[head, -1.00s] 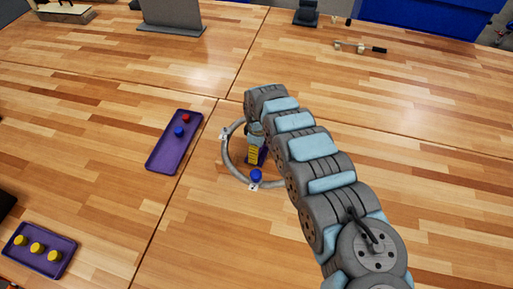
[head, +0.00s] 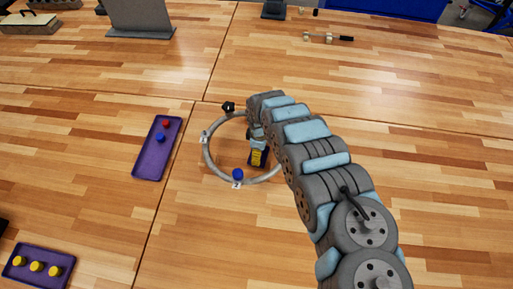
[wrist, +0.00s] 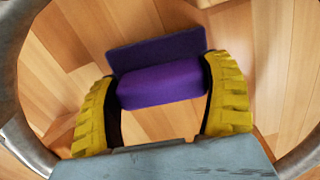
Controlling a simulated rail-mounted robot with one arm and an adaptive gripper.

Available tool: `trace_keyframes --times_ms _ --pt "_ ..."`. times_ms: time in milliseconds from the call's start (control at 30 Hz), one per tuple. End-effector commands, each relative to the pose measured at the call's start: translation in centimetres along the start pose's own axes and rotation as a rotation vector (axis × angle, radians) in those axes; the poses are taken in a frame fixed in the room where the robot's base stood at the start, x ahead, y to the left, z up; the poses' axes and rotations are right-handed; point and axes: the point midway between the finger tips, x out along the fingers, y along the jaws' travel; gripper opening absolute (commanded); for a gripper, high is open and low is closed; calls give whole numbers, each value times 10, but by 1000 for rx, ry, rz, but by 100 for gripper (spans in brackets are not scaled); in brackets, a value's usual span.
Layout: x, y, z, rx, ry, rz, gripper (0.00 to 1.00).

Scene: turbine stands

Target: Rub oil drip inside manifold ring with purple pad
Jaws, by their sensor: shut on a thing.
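The grey manifold ring (head: 207,155) lies on the wooden table; its rim also shows at both sides of the wrist view (wrist: 9,95). A blue cap (head: 238,174) sits on its near rim and a black knob (head: 228,107) at its far rim. My gripper (head: 258,160) points down inside the ring, right of its middle. Its yellow fingers (wrist: 165,95) are shut on the purple pad (wrist: 162,84), which has a flat plate behind a thicker block. I cannot tell whether the pad touches the table. No oil drip is visible; my arm hides the ring's right side.
A purple tray (head: 148,168) with red and blue caps stands left of the ring. Another purple tray (head: 15,272) with yellow caps is at the lower left. A grey stand (head: 140,33) and a black-handled tool (head: 328,37) are at the back. The table between is clear.

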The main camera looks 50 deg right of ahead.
Motion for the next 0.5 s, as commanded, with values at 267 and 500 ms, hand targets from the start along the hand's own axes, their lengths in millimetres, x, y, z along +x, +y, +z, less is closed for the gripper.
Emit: trace_keyframes --times_ms 267,500 --pt "-39 -2 -4 -6 -2 2 45" --pt "-60 -5 -8 -13 -4 1 45"
